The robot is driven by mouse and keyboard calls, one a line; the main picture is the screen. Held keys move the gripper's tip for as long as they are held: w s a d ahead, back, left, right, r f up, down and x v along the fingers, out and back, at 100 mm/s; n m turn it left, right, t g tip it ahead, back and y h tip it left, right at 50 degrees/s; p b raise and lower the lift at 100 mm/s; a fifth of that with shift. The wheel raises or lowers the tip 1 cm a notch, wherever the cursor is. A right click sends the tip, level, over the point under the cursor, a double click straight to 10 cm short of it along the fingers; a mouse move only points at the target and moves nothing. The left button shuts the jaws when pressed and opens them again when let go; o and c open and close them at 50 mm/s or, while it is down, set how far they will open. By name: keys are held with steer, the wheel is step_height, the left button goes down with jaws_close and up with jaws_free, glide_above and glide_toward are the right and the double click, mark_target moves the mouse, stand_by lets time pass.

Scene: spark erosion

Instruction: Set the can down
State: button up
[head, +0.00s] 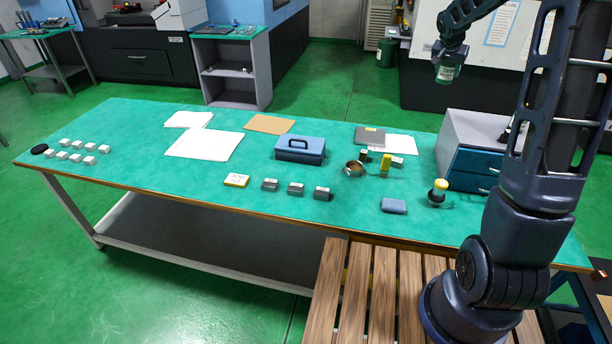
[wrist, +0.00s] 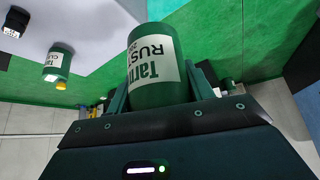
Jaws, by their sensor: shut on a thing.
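A green can with a white label (wrist: 152,65) is held between the fingers of my gripper (wrist: 150,92). Its label reads partly "RUST" in the wrist view. In the head view my gripper (head: 450,56) points down, shut on the can (head: 446,73). The can hangs in the air at the upper right, apart from the table. It appears roughly upright in the head view. The lower part of the can is hidden by the gripper in the wrist view.
Another green labelled can (wrist: 57,66) shows in the wrist view. The table's left middle is fairly clear.

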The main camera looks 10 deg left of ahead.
steer(key=s+a+f+n+y, duration=0.1)
steer(key=a+f+n, duration=0.1)
steer(key=a, duration=0.5)
steer(key=s+a+f+n+y, duration=0.1)
steer(key=a+f+n, duration=0.15)
steer(key=a, duration=0.55)
steer(key=s+a+f+n+y, duration=0.2)
steer(key=s+a+f+n, duration=0.15)
steer(key=s+a, duration=0.55)
steer(key=s+a+f+n+g+y, duration=0.15)
steer(key=s+a+f, duration=0.3)
steer(key=a, duration=0.85)
steer(key=s+a+f+n+t+y, duration=0.1)
steer(key=s+a+f+n+y, duration=0.2)
steer(key=s+a, duration=0.55)
steer(key=shift+n+g+h, duration=0.35)
steer(key=shift+n+h, duration=0.2)
steer(key=shift+h, duration=0.1)
steer(key=f, duration=0.5)
steer(key=a+f, duration=0.1)
steer(key=f, duration=0.4)
steer(key=w+a+f, duration=0.1)
steer(key=f, duration=0.4)
steer(key=shift+w+a+f, duration=0.1)
steer(key=shift+f, duration=2.3)
steer(key=shift+f, duration=0.15)
steer(key=o, duration=1.1)
steer(key=shift+o, duration=0.2)
